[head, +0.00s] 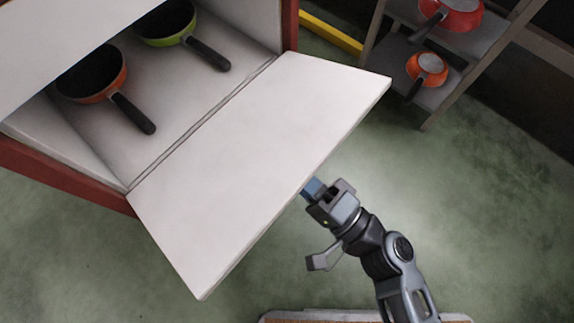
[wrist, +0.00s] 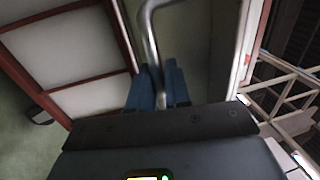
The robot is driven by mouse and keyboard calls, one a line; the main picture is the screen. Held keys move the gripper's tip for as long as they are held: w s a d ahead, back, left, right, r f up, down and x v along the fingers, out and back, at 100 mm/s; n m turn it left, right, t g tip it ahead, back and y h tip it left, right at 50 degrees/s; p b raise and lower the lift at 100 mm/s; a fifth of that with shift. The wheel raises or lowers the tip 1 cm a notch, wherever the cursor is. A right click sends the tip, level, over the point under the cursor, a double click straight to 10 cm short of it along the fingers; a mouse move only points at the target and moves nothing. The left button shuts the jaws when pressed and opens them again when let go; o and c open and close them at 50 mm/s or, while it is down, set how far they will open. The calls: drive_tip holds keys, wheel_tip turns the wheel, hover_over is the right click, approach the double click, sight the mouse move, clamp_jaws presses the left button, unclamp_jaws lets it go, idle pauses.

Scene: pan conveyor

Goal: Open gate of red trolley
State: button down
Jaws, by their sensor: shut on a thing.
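The red trolley (head: 62,178) stands at the upper left of the head view. Its white gate (head: 265,130) is folded down and out, lying nearly flat in front of the opening. My gripper (head: 313,189) is at the gate's outer edge, partly hidden beneath it. In the wrist view my gripper's blue fingers (wrist: 157,88) are shut around a bent metal handle (wrist: 148,35). The handle is hidden in the head view. An orange pan (head: 95,80) and a green pan (head: 165,24) lie inside the trolley.
A shelf rack (head: 452,98) at the upper right holds a red pan (head: 455,14) and a smaller orange pan (head: 428,68). A yellow bar (head: 330,32) lies behind the gate. The green floor (head: 480,210) is clear at the right and lower left.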

drive_tip(key=shift+f, duration=0.1)
idle(0.5)
drive_tip(key=c, duration=1.3)
unclamp_jaws()
drive_tip(key=shift+p+v, duration=0.65)
drive_tip(key=shift+v, duration=3.3)
drive_tip(key=shift+f, duration=0.1)
drive_tip(key=shift+s+d+f+b, duration=0.3)
drive_tip(key=shift+f+b, duration=0.2)
drive_tip(key=shift+f, duration=0.95)
drive_tip(key=shift+s+d+f+b, duration=0.15)
drive_tip(key=shift+d+f+b, duration=0.25)
drive_tip(key=shift+f, duration=1.05)
drive_tip(key=shift+s+d+f+b, duration=0.25)
drive_tip(key=shift+f+b, duration=0.35)
drive_tip(key=shift+f, duration=0.9)
drive_tip(key=shift+a, duration=0.1)
drive_tip(key=shift+c, duration=0.5)
